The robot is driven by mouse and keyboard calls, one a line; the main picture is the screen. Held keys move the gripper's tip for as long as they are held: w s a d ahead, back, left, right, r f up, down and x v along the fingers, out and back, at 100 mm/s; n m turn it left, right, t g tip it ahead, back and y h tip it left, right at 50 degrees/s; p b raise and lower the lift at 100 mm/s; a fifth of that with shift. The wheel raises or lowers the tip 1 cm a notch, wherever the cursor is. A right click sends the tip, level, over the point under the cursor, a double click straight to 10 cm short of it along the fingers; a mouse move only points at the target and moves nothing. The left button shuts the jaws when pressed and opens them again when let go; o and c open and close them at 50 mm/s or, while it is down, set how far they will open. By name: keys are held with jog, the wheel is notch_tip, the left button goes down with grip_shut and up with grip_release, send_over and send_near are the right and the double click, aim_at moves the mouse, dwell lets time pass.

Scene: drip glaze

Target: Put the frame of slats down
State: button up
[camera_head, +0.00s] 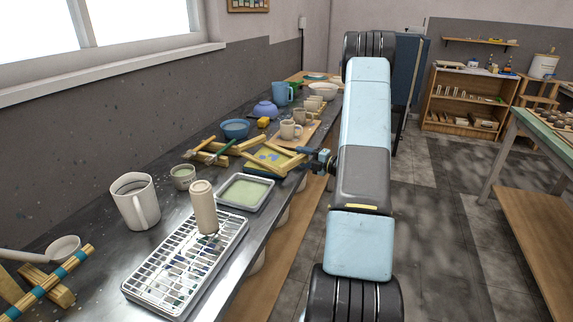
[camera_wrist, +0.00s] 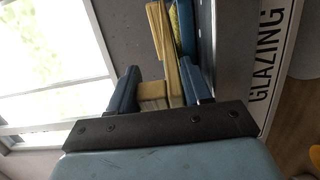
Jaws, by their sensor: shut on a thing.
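The frame of slats (camera_head: 287,166) is pale tan wood, in the head view above or at the middle of the dark bench. My gripper (camera_head: 311,157) is at its right end, shut on it. A yellow and blue patch (camera_head: 267,157) shows inside or behind the frame. In the wrist view, the slats (camera_wrist: 156,42) stand between the two dark blue fingers of my gripper (camera_wrist: 160,88). I cannot tell whether the frame touches the bench.
A beige bottle (camera_head: 204,208) stands on the white grate (camera_head: 165,290) nearer me.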

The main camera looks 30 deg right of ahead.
jog(key=o, duration=0.8)
jog(key=shift+s, duration=0.1)
